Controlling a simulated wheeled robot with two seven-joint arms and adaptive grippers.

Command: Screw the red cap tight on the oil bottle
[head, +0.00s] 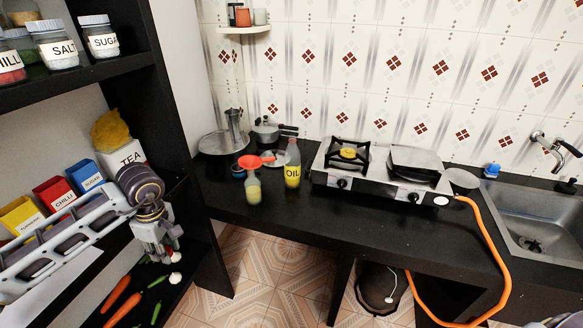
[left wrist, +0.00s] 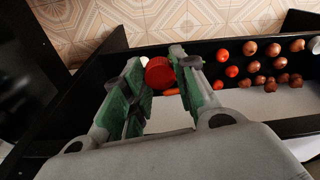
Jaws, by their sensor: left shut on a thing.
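The oil bottle (head: 292,174), with yellow oil and an OIL label, stands upright on the black counter left of the stove. I see no red cap on its top. My left gripper (head: 167,251) is over the shelf at the left, well away from the bottle. In the left wrist view, the left gripper (left wrist: 160,82) is shut on the round red cap (left wrist: 158,71), held between its green-padded fingers. The cap is hard to make out in the head view.
Carrots (head: 117,288) and other vegetables lie on the lower shelf. The counter's front strip is clear.

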